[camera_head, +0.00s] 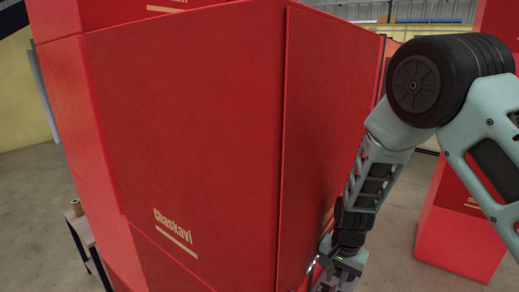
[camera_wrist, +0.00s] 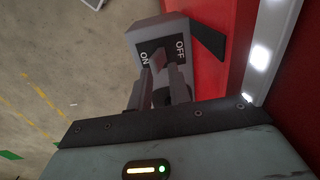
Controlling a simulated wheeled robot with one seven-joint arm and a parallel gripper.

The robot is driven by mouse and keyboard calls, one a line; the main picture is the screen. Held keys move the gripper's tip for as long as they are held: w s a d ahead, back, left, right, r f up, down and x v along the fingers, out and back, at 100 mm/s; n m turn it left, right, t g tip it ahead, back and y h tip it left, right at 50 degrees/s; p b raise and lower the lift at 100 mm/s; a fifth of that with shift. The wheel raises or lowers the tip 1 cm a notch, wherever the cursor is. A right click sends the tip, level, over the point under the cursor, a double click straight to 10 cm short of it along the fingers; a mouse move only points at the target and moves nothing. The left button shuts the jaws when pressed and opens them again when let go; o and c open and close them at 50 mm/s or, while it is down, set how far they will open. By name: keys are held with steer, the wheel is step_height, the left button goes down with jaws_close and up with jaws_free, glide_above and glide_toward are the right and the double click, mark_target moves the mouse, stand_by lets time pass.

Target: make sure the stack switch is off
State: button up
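The stack switch (camera_wrist: 172,34) is a grey box with a dark face marked ON at its left and OFF at its right, in the wrist view's upper middle. In the head view my gripper (camera_head: 335,278) is low beside the red stack (camera_head: 190,120), and the switch is hidden.
The red stack's side wall (camera_wrist: 228,70) runs close to the right of the switch, with a bright light strip (camera_wrist: 262,45) beyond. A second red box (camera_head: 455,235) stands at the right. A small table (camera_head: 82,228) is at the left. Open concrete floor lies around.

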steer(key=shift+s+d+r, duration=0.15)
steer(key=shift+d+r, duration=0.1)
steer(key=shift+r, duration=0.6)
steer(key=shift+s+d+r, duration=0.15)
steer(key=shift+d+r, duration=0.05)
steer(key=shift+r, duration=0.6)
step_height(320, 180, up, 9)
steer(key=s+d, duration=0.1)
steer(key=shift+s+d+r, duration=0.15)
steer(key=shift+s+d, duration=0.05)
steer(key=shift+d, duration=0.2)
